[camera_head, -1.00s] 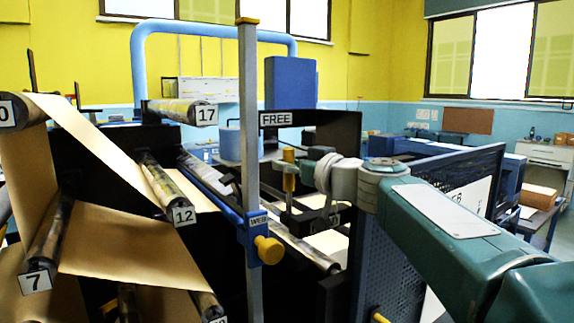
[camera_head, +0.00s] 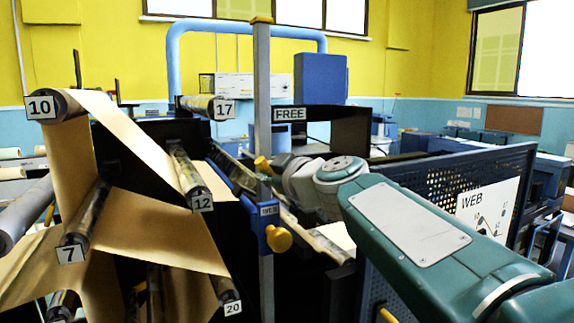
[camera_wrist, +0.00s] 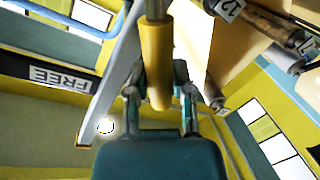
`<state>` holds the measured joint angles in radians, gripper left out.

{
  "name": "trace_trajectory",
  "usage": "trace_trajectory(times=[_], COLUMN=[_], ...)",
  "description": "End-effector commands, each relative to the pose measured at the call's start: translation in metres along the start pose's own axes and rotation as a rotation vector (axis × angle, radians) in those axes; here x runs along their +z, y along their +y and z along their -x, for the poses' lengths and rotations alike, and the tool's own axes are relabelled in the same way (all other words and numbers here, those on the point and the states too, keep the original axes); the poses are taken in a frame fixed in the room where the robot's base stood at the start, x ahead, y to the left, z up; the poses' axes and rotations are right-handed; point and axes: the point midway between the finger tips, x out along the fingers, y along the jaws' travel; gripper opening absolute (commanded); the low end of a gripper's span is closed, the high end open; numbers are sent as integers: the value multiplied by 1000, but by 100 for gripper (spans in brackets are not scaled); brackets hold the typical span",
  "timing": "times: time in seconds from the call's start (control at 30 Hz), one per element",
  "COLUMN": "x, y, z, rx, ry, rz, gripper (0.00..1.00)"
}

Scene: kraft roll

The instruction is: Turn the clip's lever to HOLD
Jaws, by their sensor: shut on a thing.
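The lever's yellow handle (camera_wrist: 157,60) fills the middle of the wrist view, with a metal rod at its upper end. My gripper (camera_wrist: 158,92) has its two fingers on either side of the handle and is shut on it. In the head view the yellow handle (camera_head: 262,165) shows only in part, tilted beside the grey post. My gripper's fingers are hidden there behind the post and my wrist. The FREE label (camera_head: 289,114) sits on the dark plate above, and also shows upside down in the wrist view (camera_wrist: 60,78). No HOLD label is readable.
The grey upright post (camera_head: 263,110) with a yellow knob (camera_head: 278,238) stands close in front of my wrist. Numbered rollers and the kraft paper web (camera_head: 150,235) lie left. A blue perforated panel (camera_head: 460,170) stands right, behind my arm.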

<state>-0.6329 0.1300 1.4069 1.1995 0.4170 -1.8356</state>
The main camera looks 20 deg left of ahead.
Motion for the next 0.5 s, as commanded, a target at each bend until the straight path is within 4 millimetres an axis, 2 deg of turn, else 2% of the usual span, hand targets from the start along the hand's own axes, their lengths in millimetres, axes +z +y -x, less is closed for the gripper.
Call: trace_trajectory(times=[0.17,0.5], x=[-2,7], y=[-20,-48], z=[-4,-10], rx=[-1,-2], ry=[-26,-78], rz=[163,428], gripper=[0,0])
